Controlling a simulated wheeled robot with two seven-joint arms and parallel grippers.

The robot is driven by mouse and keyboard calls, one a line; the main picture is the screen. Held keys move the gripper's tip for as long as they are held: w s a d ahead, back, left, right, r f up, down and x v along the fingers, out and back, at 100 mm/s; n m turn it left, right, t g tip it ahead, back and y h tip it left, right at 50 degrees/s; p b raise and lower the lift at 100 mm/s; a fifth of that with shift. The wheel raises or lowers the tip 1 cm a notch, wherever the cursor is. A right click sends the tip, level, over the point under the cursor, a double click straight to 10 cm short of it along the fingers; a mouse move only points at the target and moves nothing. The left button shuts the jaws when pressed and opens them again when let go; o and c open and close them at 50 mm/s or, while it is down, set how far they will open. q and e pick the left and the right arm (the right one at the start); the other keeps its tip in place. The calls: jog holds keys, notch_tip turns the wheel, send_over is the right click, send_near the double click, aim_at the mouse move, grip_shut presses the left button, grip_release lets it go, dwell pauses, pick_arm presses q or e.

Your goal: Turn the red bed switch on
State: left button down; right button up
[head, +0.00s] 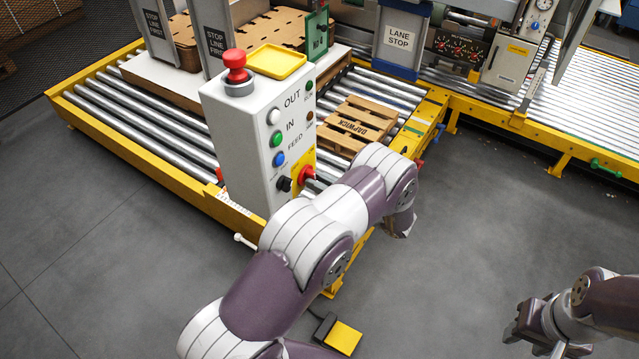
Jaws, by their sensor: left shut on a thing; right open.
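A red bed switch (307,174) sits on a yellow plate low on the right-hand face of the grey control box (228,140). Part of it is hidden behind my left arm. My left arm crosses in front of the box's lower right and bends down at the wrist. My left gripper's fingers are hidden behind the arm, so I cannot see whether they touch the switch. My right gripper (525,338) is open and empty over the floor at the lower right, well away from the box.
A red mushroom button (235,66) and a yellow tray (277,62) top the box. White, green, blue and black controls line its face. Yellow-framed rollers (140,120) carry a wooden pallet (357,124) behind. A yellow pedal (342,338) lies on the floor. The right-hand floor is clear.

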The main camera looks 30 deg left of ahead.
pick_arm(q)
jog(key=m, duration=1)
jog(key=shift+m, duration=0.4)
dwell(0.4)
jog(key=c, duration=1.1)
grip_release()
jog(key=shift+d, duration=0.1)
